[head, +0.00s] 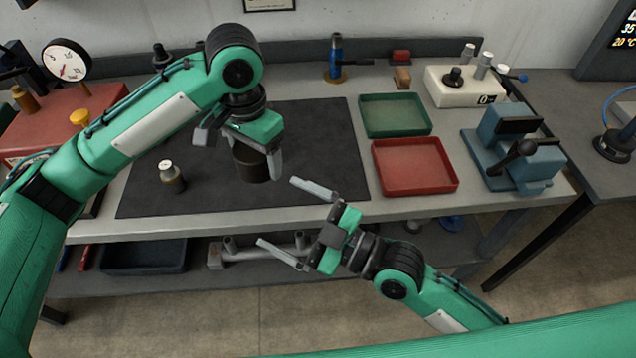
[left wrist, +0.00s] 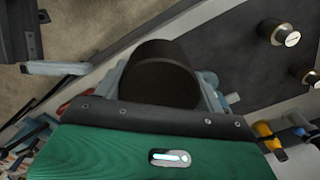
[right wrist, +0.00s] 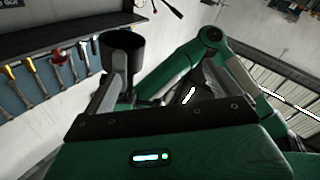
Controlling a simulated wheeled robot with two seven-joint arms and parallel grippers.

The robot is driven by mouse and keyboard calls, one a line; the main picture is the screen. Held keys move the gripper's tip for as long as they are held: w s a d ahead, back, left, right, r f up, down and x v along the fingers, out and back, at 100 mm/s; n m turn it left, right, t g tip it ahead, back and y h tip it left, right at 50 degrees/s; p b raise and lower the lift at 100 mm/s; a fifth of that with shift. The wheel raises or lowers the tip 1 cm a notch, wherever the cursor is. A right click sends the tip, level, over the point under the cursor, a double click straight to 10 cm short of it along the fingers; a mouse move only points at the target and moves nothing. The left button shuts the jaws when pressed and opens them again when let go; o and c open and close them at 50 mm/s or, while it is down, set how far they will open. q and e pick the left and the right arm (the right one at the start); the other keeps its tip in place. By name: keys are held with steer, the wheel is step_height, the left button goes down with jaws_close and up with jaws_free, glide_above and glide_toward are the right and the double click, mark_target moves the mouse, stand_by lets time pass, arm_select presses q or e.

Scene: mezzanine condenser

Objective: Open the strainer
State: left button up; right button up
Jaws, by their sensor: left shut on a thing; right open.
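My left gripper (head: 256,152) is shut on a dark cylinder (head: 251,166) above the black mat (head: 310,130). The cylinder also shows in the left wrist view (left wrist: 155,75) between the fingers. In the right wrist view the cylinder (right wrist: 122,48) shows a hollow, cup-like end. I cannot tell for sure whether it is the strainer or a part of it. My right gripper (head: 278,211) is open and empty at the bench's front edge, below and to the right of the cylinder. A small dark jar with a pale cap (head: 173,180) stands upright on the mat at the left.
A green tray (head: 395,132) and a red tray (head: 448,188) lie right of the mat. A blue vise (head: 512,150) and a white block with knobs (head: 455,95) stand further right. The mat's right side is clear.

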mark_target(258, 154)
steer(key=w+d+r+m+t+h, duration=0.1)
steer(key=w+d+r+m+h, duration=0.1)
steer(key=d+r+m, duration=0.35)
steer(key=x, duration=0.8)
steer(key=f+x, duration=0.1)
steer(key=x, duration=0.3)
steer(key=shift+w+a+f, duration=0.1)
steer(key=shift+w+a, duration=0.15)
steer(key=shift+a, duration=0.1)
steer(key=c, duration=1.1)
arm_select(q)
steer(key=o, duration=1.2)
arm_select(e)
steer(key=shift+o, duration=0.2)
